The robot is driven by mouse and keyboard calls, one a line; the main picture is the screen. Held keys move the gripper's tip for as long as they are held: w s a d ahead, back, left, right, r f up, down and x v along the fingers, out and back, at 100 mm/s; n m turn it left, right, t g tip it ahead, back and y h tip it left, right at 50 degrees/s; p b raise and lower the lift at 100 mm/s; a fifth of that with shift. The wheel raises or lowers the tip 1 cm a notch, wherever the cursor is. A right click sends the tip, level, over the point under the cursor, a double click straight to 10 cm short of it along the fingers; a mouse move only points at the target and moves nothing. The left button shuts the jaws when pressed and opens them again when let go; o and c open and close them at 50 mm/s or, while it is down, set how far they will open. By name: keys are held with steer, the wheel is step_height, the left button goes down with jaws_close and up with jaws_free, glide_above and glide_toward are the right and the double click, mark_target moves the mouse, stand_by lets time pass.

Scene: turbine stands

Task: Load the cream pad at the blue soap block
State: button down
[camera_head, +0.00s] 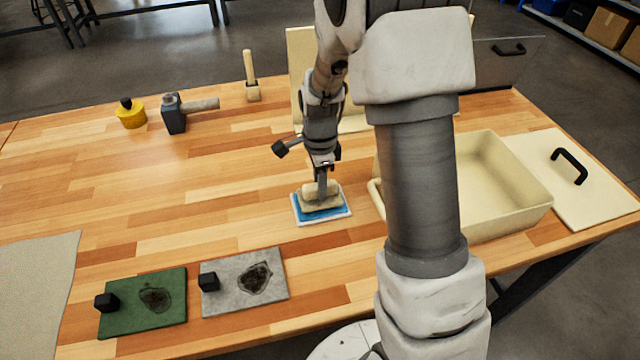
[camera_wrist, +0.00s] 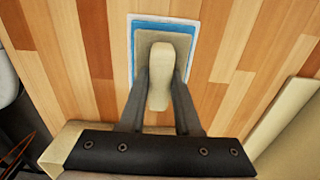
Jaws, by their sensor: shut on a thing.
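The cream pad (camera_head: 313,203) is in my gripper (camera_head: 321,186), which is shut on its raised grip. In the wrist view the pad (camera_wrist: 146,47) lies between the two dark fingers (camera_wrist: 160,90). The blue soap block (camera_head: 335,211) sits in a white tray (camera_head: 323,223) on the table, directly under the pad. Its blue edge also shows in the wrist view (camera_wrist: 165,27) around the pad. The pad appears to rest on the block, though the underside contact is hidden.
A cream open bin (camera_head: 520,213) stands right of the block, partly behind my arm. Green (camera_head: 145,318) and grey (camera_head: 243,300) plates with dark stains and black knobs lie at the front left. Table left of the block is clear.

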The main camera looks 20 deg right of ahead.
steer(key=shift+f+b, duration=0.4)
steer(key=shift+f, duration=0.25)
stand_by(1.2)
steer(key=shift+r+p, duration=2.75)
steer(key=shift+r, duration=0.85)
steer(key=n, duration=0.2)
steer(key=f+n, duration=0.1)
steer(key=n, duration=0.1)
steer(key=shift+s+n, duration=0.2)
steer(key=shift+n, duration=0.1)
steer(key=n, duration=0.4)
steer(key=shift+s+f+n, duration=0.2)
steer(key=shift+f+n, duration=0.1)
steer(key=shift+f, duration=0.05)
steer(key=n, duration=0.4)
steer(key=shift+s+f+n, duration=0.2)
steer(key=shift+f+n, duration=0.1)
steer(key=shift+f, duration=0.1)
steer(key=n, duration=0.4)
steer(key=shift+s+f, duration=0.15)
steer(key=shift+f, duration=0.2)
